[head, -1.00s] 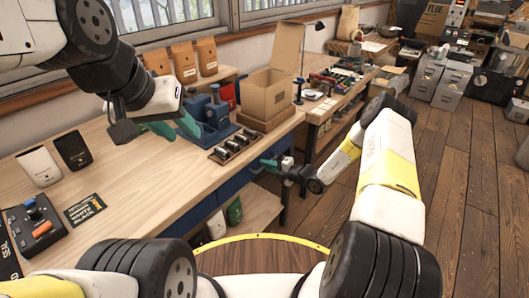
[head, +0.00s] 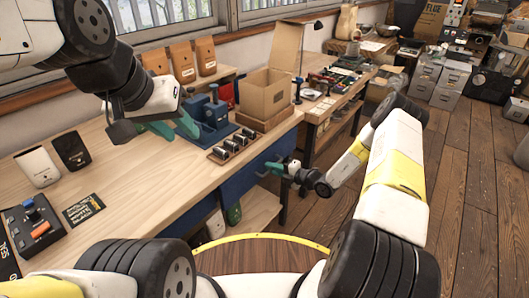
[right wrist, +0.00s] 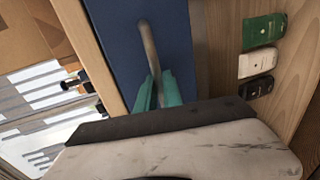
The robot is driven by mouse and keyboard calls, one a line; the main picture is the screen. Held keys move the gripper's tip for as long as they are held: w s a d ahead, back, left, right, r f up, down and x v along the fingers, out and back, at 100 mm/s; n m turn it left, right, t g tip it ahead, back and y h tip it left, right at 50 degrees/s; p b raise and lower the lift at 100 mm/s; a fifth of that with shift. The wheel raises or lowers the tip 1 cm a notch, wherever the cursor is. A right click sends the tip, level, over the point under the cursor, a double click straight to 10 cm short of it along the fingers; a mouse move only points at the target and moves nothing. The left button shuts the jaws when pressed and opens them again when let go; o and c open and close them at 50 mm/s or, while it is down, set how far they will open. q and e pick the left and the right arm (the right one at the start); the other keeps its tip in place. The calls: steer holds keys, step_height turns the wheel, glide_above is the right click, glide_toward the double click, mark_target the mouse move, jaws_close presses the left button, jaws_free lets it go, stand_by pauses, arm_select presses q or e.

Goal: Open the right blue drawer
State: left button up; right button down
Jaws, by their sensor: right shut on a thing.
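The right blue drawer (head: 240,183) is under the front edge of the wooden workbench. Its blue front (right wrist: 118,35) with a metal bar handle (right wrist: 148,42) fills the middle of the right wrist view. My right gripper (head: 274,167) is at this drawer front, and its teal fingers (right wrist: 159,92) are shut on the handle. I cannot tell clearly whether the drawer stands slightly out from the bench. My left gripper (head: 170,128) hangs above the worktop beside a blue device, with its teal fingers apart and nothing visible between them.
The workbench (head: 125,190) carries a blue device (head: 212,118), a rack of small dark cylinders (head: 233,146) and a cardboard box (head: 268,96). Bags (right wrist: 262,58) stand on the shelf below the drawer. Wooden floor (head: 465,190) is free at the right.

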steer(key=f+v, duration=0.3)
steer(key=v, duration=1.1)
steer(key=s+f+v, duration=0.1)
steer(key=f+v, duration=0.2)
steer(key=v, duration=1.1)
steer(key=shift+s+d, duration=0.2)
steer(key=shift+d, duration=0.4)
steer(key=c, duration=1.8)
jaws_free()
steer(key=v, duration=0.7)
steer(key=shift+s+d+r, duration=0.15)
steer(key=shift+s+d, duration=0.05)
steer(key=shift+d, duration=0.05)
